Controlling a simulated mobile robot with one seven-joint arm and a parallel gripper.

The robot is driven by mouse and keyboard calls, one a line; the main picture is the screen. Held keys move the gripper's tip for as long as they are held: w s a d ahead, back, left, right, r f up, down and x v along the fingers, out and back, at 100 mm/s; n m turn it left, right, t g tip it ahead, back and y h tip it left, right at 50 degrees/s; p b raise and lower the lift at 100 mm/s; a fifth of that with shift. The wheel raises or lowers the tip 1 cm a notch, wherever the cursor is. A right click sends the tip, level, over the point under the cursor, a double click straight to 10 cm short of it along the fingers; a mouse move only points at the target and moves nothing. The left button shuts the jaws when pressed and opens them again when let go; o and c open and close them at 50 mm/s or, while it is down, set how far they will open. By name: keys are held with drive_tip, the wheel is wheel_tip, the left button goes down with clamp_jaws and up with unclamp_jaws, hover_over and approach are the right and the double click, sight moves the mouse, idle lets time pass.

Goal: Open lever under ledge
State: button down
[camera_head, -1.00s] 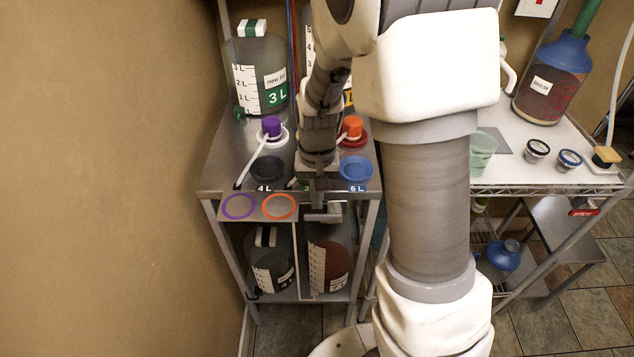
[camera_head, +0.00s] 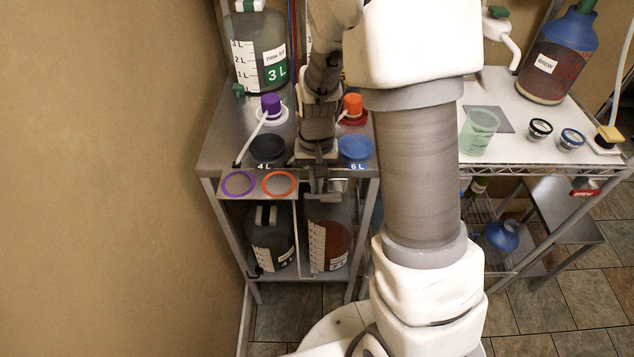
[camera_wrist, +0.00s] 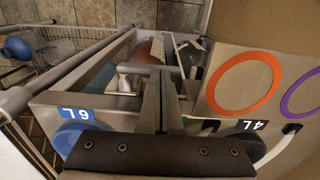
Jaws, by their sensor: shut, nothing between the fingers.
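The lever is a short grey metal bar under the front ledge of the steel table. In the head view the lever (camera_head: 338,185) shows just right of my gripper's tips, partly hidden by the gripper. In the wrist view the lever (camera_wrist: 130,70) lies crosswise at the fingertips, close to or touching them; I cannot tell which. My gripper (camera_head: 318,188) points down in front of the ledge (camera_head: 225,170), between the "4 L" and "6 L" labels. In the wrist view my gripper (camera_wrist: 160,75) has its fingers together, with nothing held.
A panel with a purple ring (camera_head: 239,183) and an orange ring (camera_head: 279,183) hangs left of the gripper. A black bowl (camera_head: 268,148) and a blue bowl (camera_head: 356,148) flank the wrist. Jugs (camera_head: 328,240) stand on the shelf below. A white table (camera_head: 500,150) stands right.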

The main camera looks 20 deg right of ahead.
sight(310, 192)
drive_tip(key=shift+a+f, duration=0.2)
drive_tip(key=shift+f, duration=0.1)
drive_tip(key=shift+w+a+f+b, duration=0.1)
drive_tip(key=shift+a+f+b, duration=0.1)
drive_tip(key=shift+f+b, duration=0.2)
drive_tip(key=shift+w+a+f+b, duration=0.1)
drive_tip(key=shift+a+f+b, duration=0.15)
drive_tip(key=shift+f, duration=0.25)
drive_tip(key=shift+f+b, duration=0.55)
drive_tip(key=shift+f, duration=0.35)
drive_tip(key=shift+r+p, duration=0.65)
drive_tip(key=shift+r, duration=0.15)
drive_tip(key=shift+r, duration=0.1)
drive_tip(key=shift+r, duration=0.3)
wheel_tip(310, 192, up, 17)
drive_tip(key=p, duration=0.2)
drive_tip(key=shift+f+p, duration=0.15)
drive_tip(key=shift+p, duration=0.2)
